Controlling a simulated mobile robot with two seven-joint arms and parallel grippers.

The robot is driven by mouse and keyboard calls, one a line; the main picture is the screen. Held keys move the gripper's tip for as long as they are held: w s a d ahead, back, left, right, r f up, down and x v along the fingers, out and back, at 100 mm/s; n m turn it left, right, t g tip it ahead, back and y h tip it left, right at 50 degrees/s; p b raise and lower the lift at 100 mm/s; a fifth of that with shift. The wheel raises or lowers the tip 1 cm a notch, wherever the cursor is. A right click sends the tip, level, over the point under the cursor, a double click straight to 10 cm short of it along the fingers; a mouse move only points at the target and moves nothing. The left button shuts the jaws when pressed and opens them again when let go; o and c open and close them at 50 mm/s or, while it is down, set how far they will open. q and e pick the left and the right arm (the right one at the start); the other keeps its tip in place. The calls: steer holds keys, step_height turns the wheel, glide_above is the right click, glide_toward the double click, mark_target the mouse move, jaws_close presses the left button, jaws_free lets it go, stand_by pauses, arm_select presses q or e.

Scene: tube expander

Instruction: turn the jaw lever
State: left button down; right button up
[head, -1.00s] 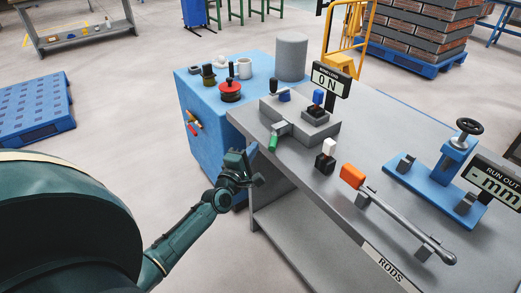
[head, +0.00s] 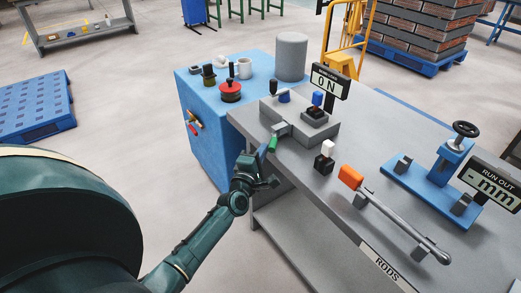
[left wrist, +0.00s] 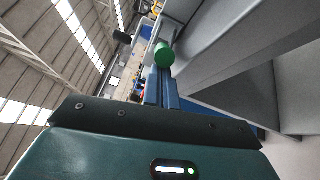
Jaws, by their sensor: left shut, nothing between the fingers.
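The jaw lever, a grey arm with a green grip (head: 272,145), sticks out from the front left of the grey machine block (head: 270,113). My left gripper (head: 262,153) is just below and left of the green grip in the head view, its fingers closed and empty. In the left wrist view the green grip (left wrist: 164,54) shows at the tips of the blue fingers (left wrist: 160,90). I cannot tell whether the fingers touch it. My right gripper is not in view.
A black and white block (head: 324,160) and an orange-handled rod (head: 400,215) lie on the grey bench (head: 300,175). A blue cabinet (head: 208,135) stands at the bench's left. A blue stand with a handwheel (head: 440,170) is at the right.

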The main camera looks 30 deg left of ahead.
mark_target(284, 163)
arm_select(q)
steer(key=shift+d+r+n+y+p, duration=0.1)
steer(key=shift+d+n+y+p, duration=0.3)
steer(key=shift+y, duration=0.2)
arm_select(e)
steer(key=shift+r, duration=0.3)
arm_select(q)
steer(key=shift+w+d, duration=0.2)
steer(key=shift+d, duration=0.3)
steer(key=shift+w+d, duration=0.15)
steer(key=shift+d, duration=0.3)
steer(key=shift+w+d, duration=0.35)
steer(key=shift+d, duration=0.25)
steer(key=shift+w+d, duration=0.35)
steer(key=shift+d, duration=0.2)
steer(key=shift+w+d, duration=0.15)
steer(key=shift+d, duration=0.15)
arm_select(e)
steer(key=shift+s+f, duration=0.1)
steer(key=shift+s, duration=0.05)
